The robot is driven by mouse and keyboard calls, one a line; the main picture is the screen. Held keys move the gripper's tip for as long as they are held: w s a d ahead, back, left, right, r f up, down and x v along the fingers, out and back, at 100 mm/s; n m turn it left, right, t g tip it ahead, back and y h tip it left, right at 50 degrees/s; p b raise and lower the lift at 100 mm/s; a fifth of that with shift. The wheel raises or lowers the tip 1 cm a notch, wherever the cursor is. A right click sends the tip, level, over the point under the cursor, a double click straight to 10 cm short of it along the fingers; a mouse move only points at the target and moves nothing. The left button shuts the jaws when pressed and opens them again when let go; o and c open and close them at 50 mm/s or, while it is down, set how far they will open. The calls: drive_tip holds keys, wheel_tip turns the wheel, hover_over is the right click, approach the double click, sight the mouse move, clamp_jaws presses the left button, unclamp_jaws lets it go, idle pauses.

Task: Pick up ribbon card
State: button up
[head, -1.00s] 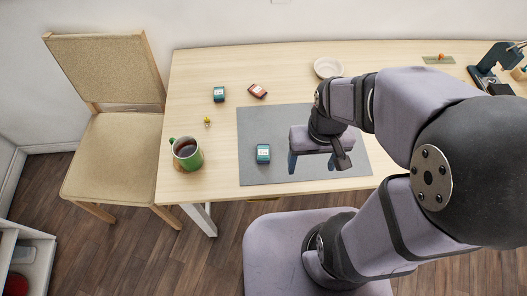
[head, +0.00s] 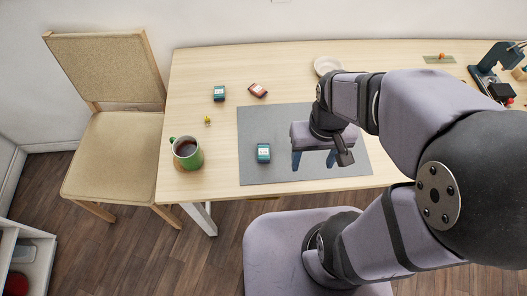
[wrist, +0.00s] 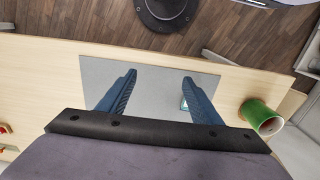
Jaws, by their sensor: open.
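A small teal card with a pale label (head: 263,153) lies on the grey mat (head: 250,120), left of my gripper. Another teal card (head: 219,94) and a red-orange card (head: 258,90) lie on the bare wood behind the mat; I cannot tell which is the ribbon card. My gripper (head: 314,160) is over the mat with its two blue fingers apart and nothing between them. In the wrist view the open fingers (wrist: 159,76) point over the mat. A bit of a teal card (wrist: 184,104) shows beside the right finger, mostly hidden by it.
A green mug of dark drink (head: 187,153) stands at the table's front left, with a small yellow item (head: 207,121) behind it. A pale bowl (head: 327,66) is at the back. A dark blue machine (head: 488,70) stands far right. The mat's left part is mostly clear.

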drive_tip(key=w+a+r+m+t+y+b, duration=0.15)
drive_tip(key=w+a+t, duration=0.25)
drive_tip(key=w+a, duration=0.55)
drive_tip(key=w+a+r+t+y+b, duration=0.1)
drive_tip(key=w+a+r+t+y, duration=0.25)
drive_tip(key=a, duration=1.15)
drive_tip(key=s+d+f+m+t+h+b, duration=0.15)
drive_tip(key=s+d+m+t+h, duration=0.3)
drive_tip(key=s+d+h, duration=0.55)
drive_tip(key=h, duration=0.1)
approach(262, 153)
drive_tip(key=shift+w+f+n, duration=0.4)
drive_tip(key=shift+w+f, duration=0.1)
drive_tip(key=shift+f, duration=0.1)
drive_tip(key=shift+p+x, duration=0.4)
drive_tip(key=shift+x, duration=0.7)
drive_tip(key=shift+w+d+f+p, duration=0.15)
drive_tip(key=shift+w+d+p, duration=0.15)
drive_tip(key=shift+w+d, duration=0.35)
drive_tip(key=shift+w+d+f+p, duration=0.15)
drive_tip(key=shift+w+d+p, duration=0.25)
drive_tip(key=shift+w, duration=0.45)
drive_tip(key=shift+x, duration=0.8)
